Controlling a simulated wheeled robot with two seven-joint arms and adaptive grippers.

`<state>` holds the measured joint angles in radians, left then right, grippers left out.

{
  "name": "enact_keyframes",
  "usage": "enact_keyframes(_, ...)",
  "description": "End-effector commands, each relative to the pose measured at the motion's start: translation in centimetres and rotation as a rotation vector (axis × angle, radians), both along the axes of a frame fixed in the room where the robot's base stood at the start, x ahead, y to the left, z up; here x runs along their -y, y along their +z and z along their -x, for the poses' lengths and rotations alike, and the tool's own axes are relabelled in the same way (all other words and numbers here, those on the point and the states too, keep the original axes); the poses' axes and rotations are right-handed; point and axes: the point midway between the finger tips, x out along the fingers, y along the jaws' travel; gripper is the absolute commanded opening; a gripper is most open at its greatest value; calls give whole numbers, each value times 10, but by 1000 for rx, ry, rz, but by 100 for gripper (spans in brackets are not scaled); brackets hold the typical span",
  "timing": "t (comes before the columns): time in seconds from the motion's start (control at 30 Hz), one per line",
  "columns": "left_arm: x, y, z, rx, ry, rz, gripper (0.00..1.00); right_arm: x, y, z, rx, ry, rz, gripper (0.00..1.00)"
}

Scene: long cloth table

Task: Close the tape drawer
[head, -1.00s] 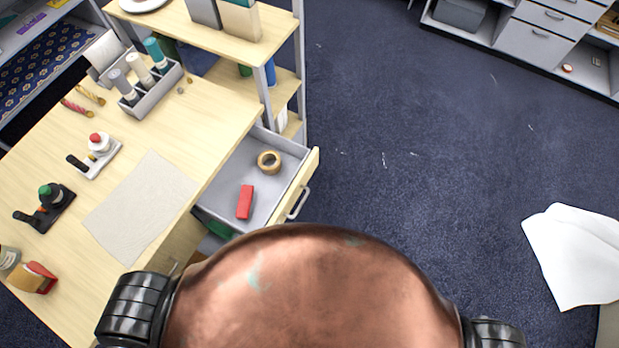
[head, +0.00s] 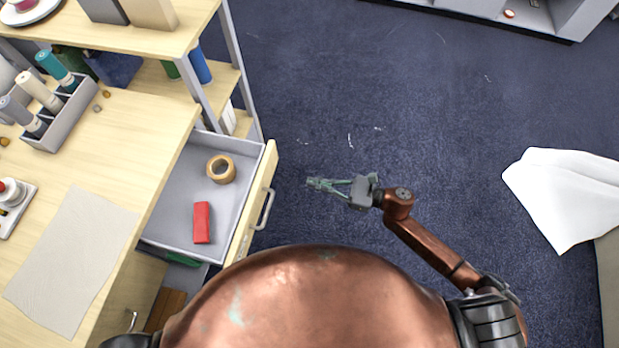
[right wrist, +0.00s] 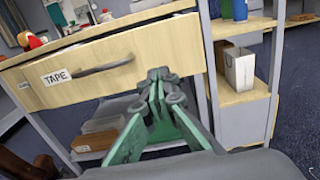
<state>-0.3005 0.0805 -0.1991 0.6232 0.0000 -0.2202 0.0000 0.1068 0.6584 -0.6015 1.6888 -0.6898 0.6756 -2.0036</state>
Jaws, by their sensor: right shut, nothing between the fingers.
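The tape drawer (head: 255,205) stands open from the right side of the wooden table. A roll of brown tape (head: 221,169) and a red block (head: 202,222) lie in its grey tray. In the right wrist view its wooden front (right wrist: 110,66) shows a TAPE label (right wrist: 57,77) and a dark bar handle (right wrist: 103,67). My right gripper (head: 312,183) is shut and empty, to the right of the drawer front and apart from it in the head view. In the right wrist view its fingertips (right wrist: 160,75) overlap the front's right part. My left gripper is not in view.
A shelf unit (head: 215,95) stands just behind the drawer. The tabletop holds a grey cloth (head: 75,260) and a bottle rack (head: 62,115). A white cloth (head: 565,195) lies at the far right.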

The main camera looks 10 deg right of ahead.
Motion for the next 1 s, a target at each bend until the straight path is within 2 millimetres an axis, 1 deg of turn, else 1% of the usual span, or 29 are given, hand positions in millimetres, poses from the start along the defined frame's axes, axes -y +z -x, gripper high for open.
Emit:
enact_keyframes(0.03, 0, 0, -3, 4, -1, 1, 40, -10, 1, -4, 1, 2, -3, 0)
enact_keyframes(0.1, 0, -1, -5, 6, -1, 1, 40, -23, 2, -9, 1, 1, -4, 0)
enact_keyframes(0.3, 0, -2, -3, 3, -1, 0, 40, -62, 1, -23, -2, -1, -4, 0)
enact_keyframes(0.5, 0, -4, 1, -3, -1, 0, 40, -93, 0, -35, -2, -2, -3, 0)
enact_keyframes(0.6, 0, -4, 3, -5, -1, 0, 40, -103, 0, -38, -3, -2, -2, 0)
enact_keyframes(0.7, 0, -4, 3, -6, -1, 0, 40, -108, -1, -41, -5, -4, -2, 0)
enact_keyframes(1.0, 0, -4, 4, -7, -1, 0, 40, -110, 0, -41, -6, -4, -2, 0)
